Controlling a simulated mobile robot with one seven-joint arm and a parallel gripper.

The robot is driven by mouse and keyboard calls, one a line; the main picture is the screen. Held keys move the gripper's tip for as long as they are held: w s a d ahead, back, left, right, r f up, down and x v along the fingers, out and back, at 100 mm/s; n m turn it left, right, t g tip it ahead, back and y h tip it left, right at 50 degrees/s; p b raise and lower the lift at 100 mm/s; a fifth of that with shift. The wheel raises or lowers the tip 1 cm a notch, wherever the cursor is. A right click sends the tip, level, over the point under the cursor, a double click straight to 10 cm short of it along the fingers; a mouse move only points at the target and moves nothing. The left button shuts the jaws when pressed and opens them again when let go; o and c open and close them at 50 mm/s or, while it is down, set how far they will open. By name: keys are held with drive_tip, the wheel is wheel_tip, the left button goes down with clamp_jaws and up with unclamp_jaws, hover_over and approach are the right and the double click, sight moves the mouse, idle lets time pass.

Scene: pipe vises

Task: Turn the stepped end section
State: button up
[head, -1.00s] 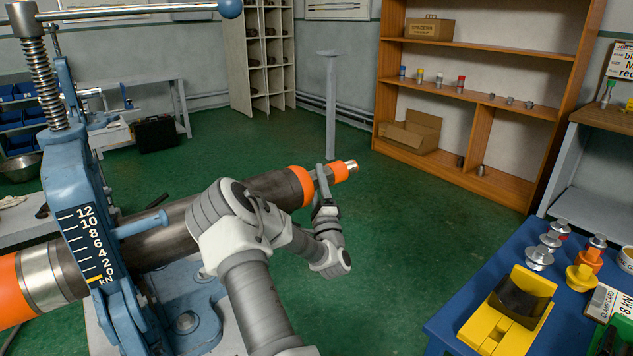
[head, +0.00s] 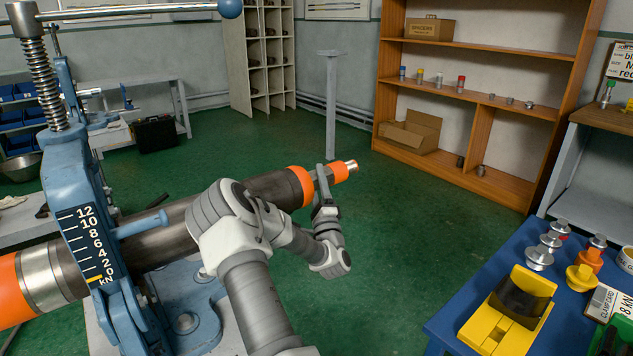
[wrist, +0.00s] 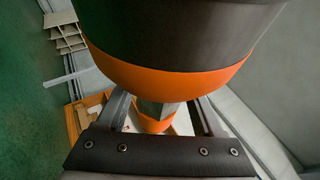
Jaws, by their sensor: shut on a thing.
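A long dark pipe (head: 270,188) lies clamped in a blue pipe vise (head: 60,170) at the left. My gripper (head: 324,186) is shut on the narrow metal part of the stepped end section, just beyond the larger orange band. In the wrist view, the fingers (wrist: 160,115) stand on both sides of the metal part (wrist: 155,108), below the large orange band (wrist: 165,85). The exact finger contact is partly hidden.
A blue table (head: 440,325) at the lower right holds a yellow device (head: 508,312) and several metal and coloured knobs. A wooden shelf (head: 480,100) stands at the back right.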

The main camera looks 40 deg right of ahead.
idle(0.3)
drive_tip(key=o, duration=1.3)
drive_tip(key=shift+s, duration=0.1)
drive_tip(key=shift+p+v, duration=1)
drive_tip(key=shift+v, duration=7.65)
